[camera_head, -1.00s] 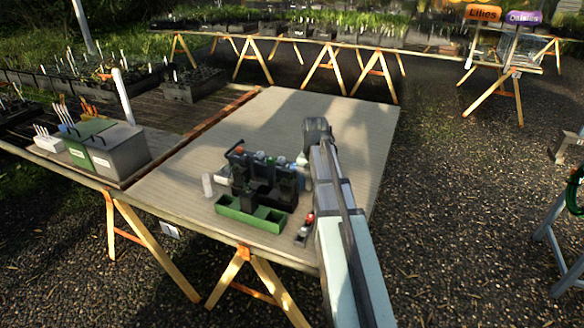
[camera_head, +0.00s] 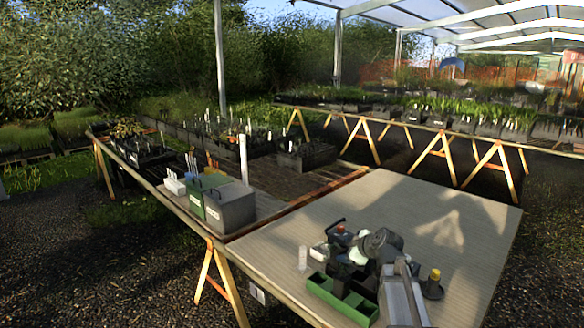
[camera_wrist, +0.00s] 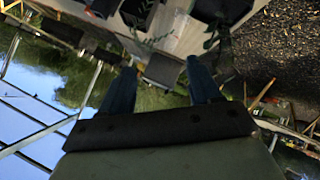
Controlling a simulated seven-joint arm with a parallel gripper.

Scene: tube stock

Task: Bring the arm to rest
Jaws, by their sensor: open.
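My gripper (camera_wrist: 160,72) shows in the wrist view with its two blue fingers spread apart and nothing held between them. Beyond the fingertips are a tilted table surface, foliage and sky. In the head view my arm (camera_head: 402,295) rises from the lower edge over the right front of the work table (camera_head: 440,215). It hides part of the dark rack and tubes behind it. My fingers cannot be made out clearly in the head view.
A green tray (camera_head: 340,298) with a dark rack stands beside my arm. A small white cylinder (camera_head: 303,258) stands to its left, and a yellow-capped item (camera_head: 434,282) to the right. A grey box (camera_head: 231,207) and green box stand on the left bench. The table's back is clear.

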